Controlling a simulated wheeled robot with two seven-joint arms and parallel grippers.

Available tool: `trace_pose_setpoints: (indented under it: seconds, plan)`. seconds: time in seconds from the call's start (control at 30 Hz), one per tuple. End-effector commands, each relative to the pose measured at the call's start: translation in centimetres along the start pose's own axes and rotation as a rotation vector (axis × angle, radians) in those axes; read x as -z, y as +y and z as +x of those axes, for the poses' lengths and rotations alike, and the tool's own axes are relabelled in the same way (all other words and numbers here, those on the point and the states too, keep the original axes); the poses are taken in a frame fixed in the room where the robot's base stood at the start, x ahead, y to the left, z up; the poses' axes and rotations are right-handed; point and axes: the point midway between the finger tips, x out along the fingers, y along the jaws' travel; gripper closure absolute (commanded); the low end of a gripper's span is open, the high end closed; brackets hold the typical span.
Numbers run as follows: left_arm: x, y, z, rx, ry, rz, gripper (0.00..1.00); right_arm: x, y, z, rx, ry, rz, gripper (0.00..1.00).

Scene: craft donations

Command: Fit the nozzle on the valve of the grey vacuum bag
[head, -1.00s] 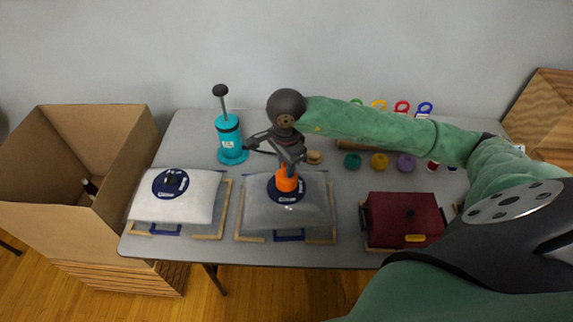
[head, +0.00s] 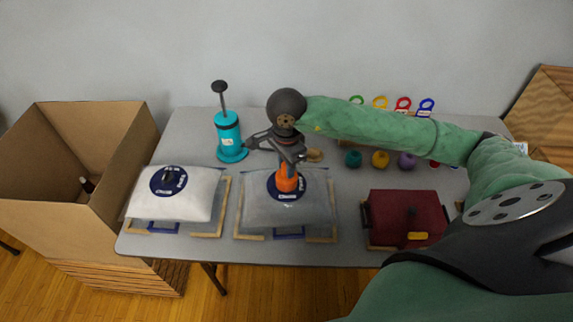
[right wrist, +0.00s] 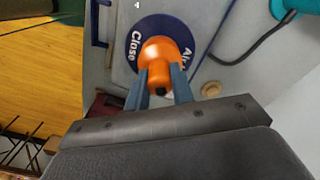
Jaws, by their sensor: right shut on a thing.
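The grey vacuum bag (head: 262,211) lies in a wooden frame in the middle of the table. Its round dark blue valve disc (head: 274,188) is on top and also shows in the right wrist view (right wrist: 133,32). The orange nozzle (head: 288,180) stands over the disc; in the right wrist view the nozzle (right wrist: 163,52) covers the disc's centre. I cannot tell whether it is seated. My right gripper (right wrist: 160,82) is shut on the nozzle from above. A dark hose leads toward the teal pump (head: 229,138). My left gripper is not in view.
A white bag (head: 180,206) with a blue disc lies in a frame to the left. A dark red box (head: 404,212) stands right. Yarn balls (head: 380,160) and coloured-handled items are behind. A cardboard box (head: 70,215) stands left of the table.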

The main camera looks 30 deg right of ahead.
Motion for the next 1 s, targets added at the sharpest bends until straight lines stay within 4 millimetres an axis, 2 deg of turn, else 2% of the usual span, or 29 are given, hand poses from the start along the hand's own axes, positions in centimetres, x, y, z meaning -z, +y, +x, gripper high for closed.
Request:
trace_pose_setpoints:
  seconds: [0.33, 0.37, 0.47, 0.5, 0.83, 1.0]
  plan:
    - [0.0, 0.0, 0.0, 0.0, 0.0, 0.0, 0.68, 0.0, 0.0, 0.0, 0.0, 0.0, 0.0, 0.99]
    - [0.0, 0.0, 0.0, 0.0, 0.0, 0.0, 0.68, 0.0, 0.0, 0.0, 0.0, 0.0, 0.0, 0.72]
    - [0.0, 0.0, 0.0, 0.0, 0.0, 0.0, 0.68, 0.0, 0.0, 0.0, 0.0, 0.0, 0.0, 0.53]
    - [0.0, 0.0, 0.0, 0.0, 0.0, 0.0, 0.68, 0.0, 0.0, 0.0, 0.0, 0.0, 0.0, 0.51]
    - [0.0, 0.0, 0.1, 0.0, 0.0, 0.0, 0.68, 0.0, 0.0, -0.2, 0.001, 0.0, 0.0, 0.51]
    - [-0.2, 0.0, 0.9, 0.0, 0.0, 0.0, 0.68, 0.0, -0.1, -1.7, 0.004, -0.001, -0.001, 0.51]
